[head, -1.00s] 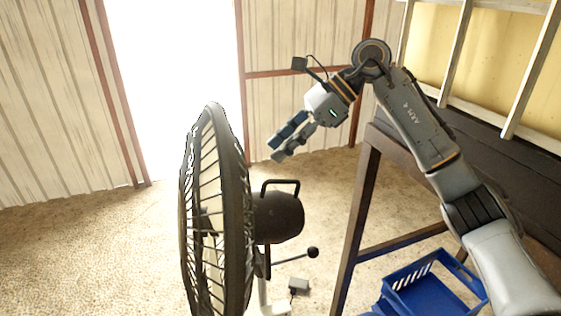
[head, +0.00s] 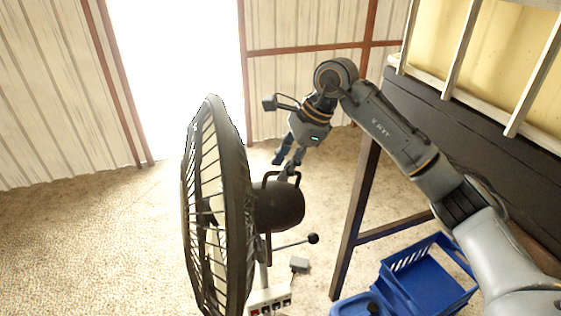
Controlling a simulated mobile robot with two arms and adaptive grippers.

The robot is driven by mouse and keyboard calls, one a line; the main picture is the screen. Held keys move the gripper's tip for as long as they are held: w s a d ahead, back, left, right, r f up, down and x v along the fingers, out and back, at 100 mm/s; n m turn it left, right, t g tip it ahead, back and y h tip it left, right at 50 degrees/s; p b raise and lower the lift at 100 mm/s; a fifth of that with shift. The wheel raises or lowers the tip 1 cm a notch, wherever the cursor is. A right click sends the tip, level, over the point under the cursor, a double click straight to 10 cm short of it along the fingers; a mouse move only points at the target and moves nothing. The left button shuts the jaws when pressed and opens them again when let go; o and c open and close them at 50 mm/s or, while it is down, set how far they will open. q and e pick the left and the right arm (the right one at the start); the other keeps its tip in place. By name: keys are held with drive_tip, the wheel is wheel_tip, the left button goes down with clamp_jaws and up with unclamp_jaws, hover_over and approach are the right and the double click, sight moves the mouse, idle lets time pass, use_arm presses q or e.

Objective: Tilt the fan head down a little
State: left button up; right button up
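The fan head (head: 218,205) stands upright in the head view, its round dark cage facing left. Its dark motor housing (head: 280,208) is behind the cage, to the right. A loop handle (head: 268,176) rises from the top of the housing. A thin rod with a round knob (head: 313,238) sticks out to the right below the housing. My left gripper is not in view.
A white power strip (head: 270,303) and a grey adapter (head: 300,265) lie near the fan's pole. Blue crates (head: 425,285) stand on the floor at the lower right. A dark-legged table (head: 362,190) is right of the fan. The floor at the left is clear.

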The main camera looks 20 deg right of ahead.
drive_tip(key=shift+a+f, duration=0.3)
drive_tip(key=shift+f, duration=0.35)
drive_tip(key=shift+w+f, duration=0.1)
drive_tip(key=shift+f, duration=0.05)
clamp_jaws()
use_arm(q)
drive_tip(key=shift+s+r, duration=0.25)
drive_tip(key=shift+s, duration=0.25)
use_arm(e)
drive_tip(key=shift+w, duration=0.1)
